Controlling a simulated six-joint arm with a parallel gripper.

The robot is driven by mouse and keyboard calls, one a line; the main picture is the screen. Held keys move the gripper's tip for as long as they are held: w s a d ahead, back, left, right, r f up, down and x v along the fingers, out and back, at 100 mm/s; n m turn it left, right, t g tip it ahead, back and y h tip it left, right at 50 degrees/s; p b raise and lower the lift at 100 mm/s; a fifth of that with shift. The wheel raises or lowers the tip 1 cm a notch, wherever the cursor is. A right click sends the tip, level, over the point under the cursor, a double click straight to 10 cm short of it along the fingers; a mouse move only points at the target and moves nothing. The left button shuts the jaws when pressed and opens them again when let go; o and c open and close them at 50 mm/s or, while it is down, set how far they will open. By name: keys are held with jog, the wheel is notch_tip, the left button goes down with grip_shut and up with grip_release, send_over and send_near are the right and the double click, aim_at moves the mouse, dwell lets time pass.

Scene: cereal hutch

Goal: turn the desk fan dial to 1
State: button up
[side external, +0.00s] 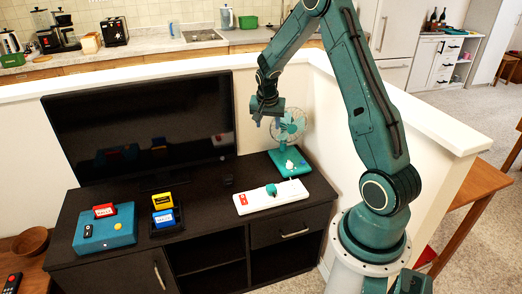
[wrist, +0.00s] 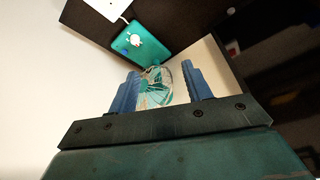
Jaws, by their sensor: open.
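The desk fan (side external: 287,127) stands at the right back of the dark cabinet, with a teal base (side external: 289,163) under its round cage. A small white dial (side external: 290,165) sits on top of the base; its setting is too small to read. In the wrist view the base (wrist: 150,52) and white dial (wrist: 135,40) show beyond the fingers, with the cage (wrist: 156,88) between them in the picture. My gripper (side external: 267,121) is open and empty, up beside the fan head and above the base, apart from the dial. Its blue fingers also show in the wrist view (wrist: 159,70).
A white strip (side external: 255,200) with a teal piece and a red switch lies in front of the fan base. The TV (side external: 140,125) stands left of the fan. A teal box (side external: 108,235) and a card holder (side external: 166,218) are at left. A low wall (side external: 420,125) runs behind.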

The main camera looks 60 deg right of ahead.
aim_at(289, 162)
jog(key=s+d+f+m+g, duration=0.1)
jog(key=s+d+f+m, duration=0.2)
jog(key=d+f, duration=0.6)
notch_tip(289, 162, down, 4)
jog(key=shift+s+g, duration=0.3)
jog(key=shift+s, duration=0.2)
jog(key=shift+x, duration=6.8)
jog(key=shift+d, duration=0.1)
jog(key=c, duration=1)
jog(key=shift+o, duration=0.2)
